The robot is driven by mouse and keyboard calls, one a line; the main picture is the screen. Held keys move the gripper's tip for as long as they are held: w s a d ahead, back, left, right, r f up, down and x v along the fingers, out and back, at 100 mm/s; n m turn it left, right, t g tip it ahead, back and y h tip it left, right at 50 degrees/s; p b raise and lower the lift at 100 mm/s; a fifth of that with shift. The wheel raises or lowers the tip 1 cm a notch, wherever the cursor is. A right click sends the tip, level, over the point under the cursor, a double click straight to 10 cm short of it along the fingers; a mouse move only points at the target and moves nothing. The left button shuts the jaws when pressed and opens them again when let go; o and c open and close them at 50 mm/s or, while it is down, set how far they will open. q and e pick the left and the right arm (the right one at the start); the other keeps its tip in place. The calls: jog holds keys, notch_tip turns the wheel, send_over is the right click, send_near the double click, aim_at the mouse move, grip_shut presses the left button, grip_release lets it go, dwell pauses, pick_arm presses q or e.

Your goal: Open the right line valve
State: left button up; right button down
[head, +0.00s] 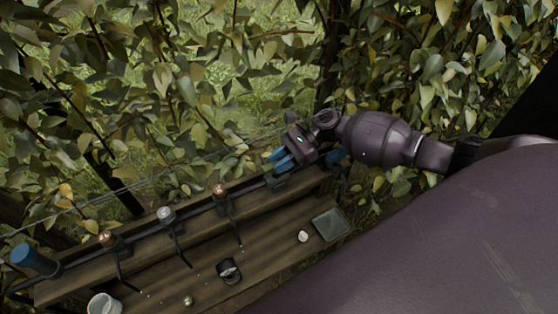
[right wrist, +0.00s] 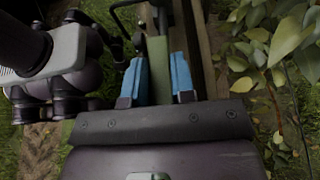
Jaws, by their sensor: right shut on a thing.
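My right gripper (head: 279,160) reaches in from the right in the head view, at the right end of the dark pipe along the wooden bench. In the right wrist view its two blue fingers (right wrist: 158,78) are shut on a green bar, which I take for the handle of the right line valve (right wrist: 158,55). The valve body is mostly hidden behind the gripper in the head view. I cannot tell how far the handle is turned. My left gripper is not in view.
The wooden bench (head: 215,262) carries a white cup (head: 104,304), a dark ring-shaped item (head: 229,270), a small white-topped item (head: 303,236) and a grey tray (head: 331,224). Leafy branches crowd behind and right.

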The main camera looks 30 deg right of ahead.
jog(key=c, duration=1)
grip_release()
jog(key=shift+a, duration=0.1)
jog(key=shift+o, duration=0.2)
jog(key=v, duration=1.1)
jog(key=shift+s+f, duration=0.1)
